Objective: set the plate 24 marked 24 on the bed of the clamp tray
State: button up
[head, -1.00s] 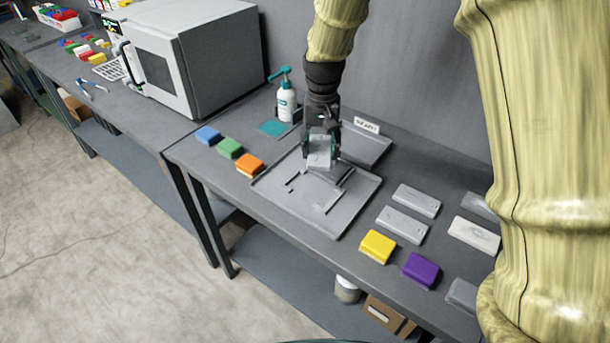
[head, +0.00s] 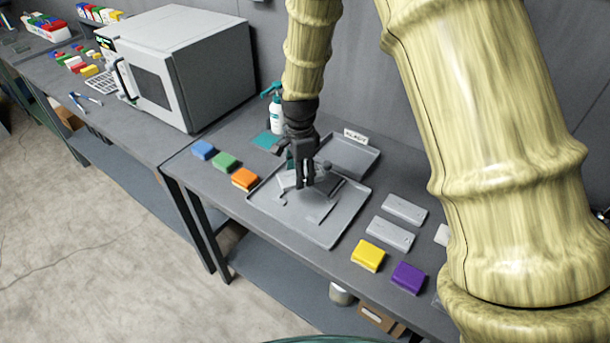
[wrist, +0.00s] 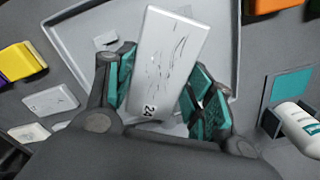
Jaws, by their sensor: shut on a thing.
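Plate 24 is a pale grey flat plate (wrist: 168,62) with dark scratch marks and the number 24 at its near end in the wrist view. My gripper (wrist: 165,88) is shut on it, with teal-padded fingers on either side. In the head view my gripper (head: 304,180) is over the clamp tray (head: 326,238), a wide grey tray with a low rim and raised pieces on its bed. The plate is mostly hidden by the gripper there. I cannot tell whether it touches the bed. The tray also shows behind the plate in the wrist view (wrist: 72,42).
Blue (head: 203,149), green (head: 225,161) and orange (head: 245,179) blocks lie left of the tray. Yellow (head: 368,255) and purple (head: 408,278) blocks and grey plates (head: 390,235) lie right. A smaller tray (head: 352,155) and pump bottle (head: 276,112) stand behind.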

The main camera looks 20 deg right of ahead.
aim_at(304, 202)
jog(key=m+p, duration=0.1)
jog(key=m, duration=0.3)
jog(key=s+f+m+p, duration=0.1)
jog(key=m, duration=0.1)
jog(key=shift+d+p, duration=0.15)
jog(key=shift+p, duration=0.15)
jog(key=m, duration=0.1)
jog(key=f+m+p, duration=0.1)
jog(key=m, duration=0.1)
jog(key=m+p, duration=0.1)
jog(key=m, duration=0.1)
jog(key=shift+s+d+f, duration=0.2)
jog(key=shift+s+f, duration=0.05)
jog(key=shift+s, duration=0.1)
jog(key=shift+f+b, duration=1.2)
jog(key=shift+f, duration=0.25)
jog(key=shift+f+b, duration=0.35)
jog(key=shift+f, duration=1.15)
dwell(0.4)
jog(key=o, duration=1.4)
notch_tip(304, 202, up, 12)
